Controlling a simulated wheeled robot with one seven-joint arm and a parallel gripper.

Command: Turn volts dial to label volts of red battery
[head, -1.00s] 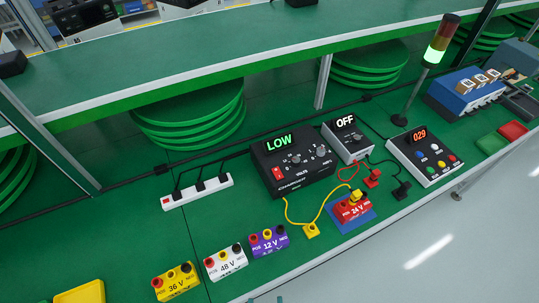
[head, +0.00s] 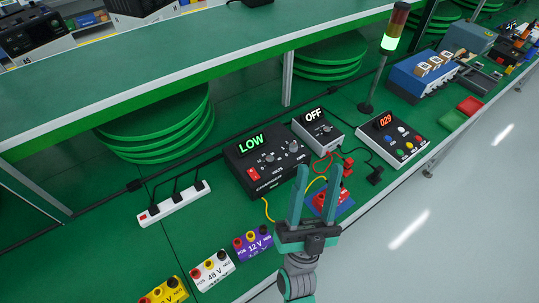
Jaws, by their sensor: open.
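The black charger box (head: 265,163) with the green LOW display stands on the green bench. Its volts dial (head: 270,158) is the left one of two knobs on its top face; the dial's setting is too small to read. The red battery (head: 329,200) sits on a blue pad (head: 344,206) to the right of and nearer than the charger, partly hidden by my gripper; its label is hidden now and read 24 V earlier. My gripper (head: 316,172) is open and empty, fingers pointing away from me, between the charger and the red battery in the picture.
Purple 12 V (head: 252,243), white 48 V (head: 212,270) and yellow (head: 164,293) batteries line the front edge. A grey box (head: 318,130) showing OFF, a 029 panel (head: 394,138) and a power strip (head: 174,203) stand near the charger. Cables cross the bench. A shelf (head: 200,60) overhangs behind.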

